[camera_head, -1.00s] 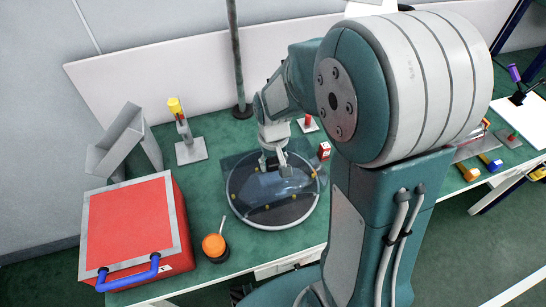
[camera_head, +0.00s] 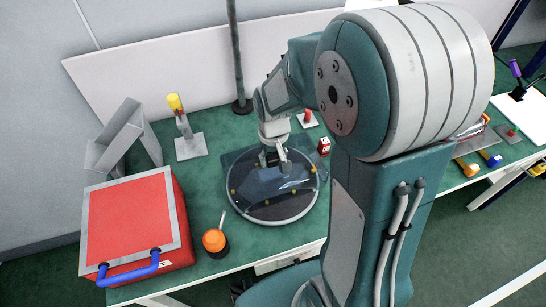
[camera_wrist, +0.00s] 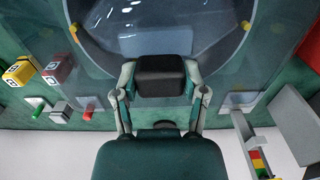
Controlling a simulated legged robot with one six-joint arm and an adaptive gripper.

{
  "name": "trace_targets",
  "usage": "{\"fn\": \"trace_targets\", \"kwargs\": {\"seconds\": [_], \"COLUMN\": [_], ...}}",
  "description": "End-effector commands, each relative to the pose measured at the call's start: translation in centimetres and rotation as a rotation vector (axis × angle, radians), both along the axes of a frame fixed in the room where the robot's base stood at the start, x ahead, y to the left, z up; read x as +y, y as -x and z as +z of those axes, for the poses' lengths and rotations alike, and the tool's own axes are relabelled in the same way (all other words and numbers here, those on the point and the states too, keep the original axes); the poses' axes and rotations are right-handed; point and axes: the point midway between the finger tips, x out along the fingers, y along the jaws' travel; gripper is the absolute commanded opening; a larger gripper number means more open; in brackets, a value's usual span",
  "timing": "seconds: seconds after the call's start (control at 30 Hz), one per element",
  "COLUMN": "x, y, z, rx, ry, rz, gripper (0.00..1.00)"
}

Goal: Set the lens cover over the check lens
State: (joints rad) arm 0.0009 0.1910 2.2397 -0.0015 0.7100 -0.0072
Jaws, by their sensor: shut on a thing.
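The check lens (camera_head: 275,222) is a large round disc with a pale rim and yellow dots, lying on the green bench in the head view. The lens cover (camera_head: 290,188) is a clear, bluish sheet with a black grip block (camera_wrist: 160,76). My gripper (camera_head: 272,160) is shut on that block, with one finger on each side in the wrist view. The cover overlaps the lens from above. Its clear edges make it hard to tell whether it touches the lens. The arm hides part of the far side.
A red case (camera_head: 130,220) with a blue handle and an orange-topped pot (camera_head: 214,240) stand left of the lens. A yellow-topped stand (camera_head: 188,140), a grey pole (camera_head: 238,60) and a small red box (camera_head: 324,146) are behind and beside it.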

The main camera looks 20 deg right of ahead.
Motion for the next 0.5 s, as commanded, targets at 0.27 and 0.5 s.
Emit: {"fn": "trace_targets", "kwargs": {"seconds": [0.27, 0.5], "x": [0.0, 0.0], "y": [0.0, 0.0], "z": [-0.5, -1.2], "rx": [0.001, 0.001], "ry": [0.0, 0.0], "rz": [0.0, 0.0], "gripper": [0.04, 0.04]}}
